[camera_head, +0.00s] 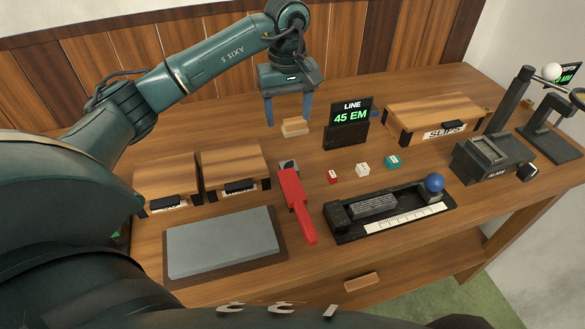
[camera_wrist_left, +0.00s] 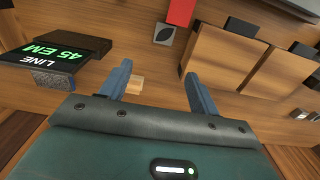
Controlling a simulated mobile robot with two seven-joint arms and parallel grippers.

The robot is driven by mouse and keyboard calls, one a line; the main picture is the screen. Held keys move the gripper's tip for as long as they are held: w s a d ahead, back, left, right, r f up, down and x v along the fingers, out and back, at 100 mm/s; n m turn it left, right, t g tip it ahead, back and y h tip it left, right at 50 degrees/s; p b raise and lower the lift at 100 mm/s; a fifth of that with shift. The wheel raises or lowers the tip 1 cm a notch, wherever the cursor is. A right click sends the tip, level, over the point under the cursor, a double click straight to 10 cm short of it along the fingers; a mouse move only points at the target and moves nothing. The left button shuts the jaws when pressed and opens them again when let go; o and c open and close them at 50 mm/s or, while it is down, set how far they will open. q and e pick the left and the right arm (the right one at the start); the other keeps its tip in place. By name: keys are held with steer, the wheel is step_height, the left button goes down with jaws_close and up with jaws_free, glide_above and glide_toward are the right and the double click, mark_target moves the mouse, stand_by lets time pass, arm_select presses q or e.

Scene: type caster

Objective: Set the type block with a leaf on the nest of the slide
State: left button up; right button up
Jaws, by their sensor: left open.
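In the head view the small grey block (camera_head: 289,165) sits at the far end of the red paddle-shaped bar (camera_head: 297,203); the leaf is too small to read there. My left gripper (camera_head: 288,110) is open and empty, pointing down at the back of the table behind the block. A pale wooden block (camera_head: 295,127) lies near its fingers, and shows between them in the wrist view (camera_wrist_left: 134,85). A black track with a blue knob (camera_head: 343,232) lies at front right; which part is the nest is unclear.
Two wooden boxes (camera_head: 166,175) and a grey slab (camera_head: 222,243) are at left. A sign reading "LINE 45 EM" (camera_head: 347,124) stands right of my gripper. Red (camera_head: 332,176), white (camera_head: 362,169) and teal (camera_head: 393,161) pieces lie mid-table. A dark machine (camera_head: 490,157) stands at right.

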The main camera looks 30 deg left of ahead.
arm_select(q)
steer(key=p, duration=0.1)
glide_above(287, 161)
steer(key=f, duration=0.8)
steer(key=shift+w+d, duration=0.2)
steer(key=shift+d, duration=0.05)
steer(key=f, duration=0.1)
steer(key=f+p, duration=0.1)
steer(key=f, duration=0.2)
steer(key=shift+s+a+p, duration=0.15)
steer(key=shift+s+p, duration=0.15)
steer(key=shift+p, duration=0.1)
steer(key=shift+f, duration=0.65)
steer(key=shift+c, duration=0.4)
steer(key=shift+r, duration=0.1)
steer(key=c, duration=1.2)
step_height(287, 161, up, 10)
steer(key=b, duration=0.2)
steer(key=shift+s+d+r+m, duration=0.1)
steer(key=shift+s+d+m, duration=2.4)
steer(key=shift+s+d, duration=0.4)
steer(key=shift+s+d+r+m, duration=0.1)
steer(key=shift+s+d+m, duration=2.5)
steer(key=shift+d, duration=0.35)
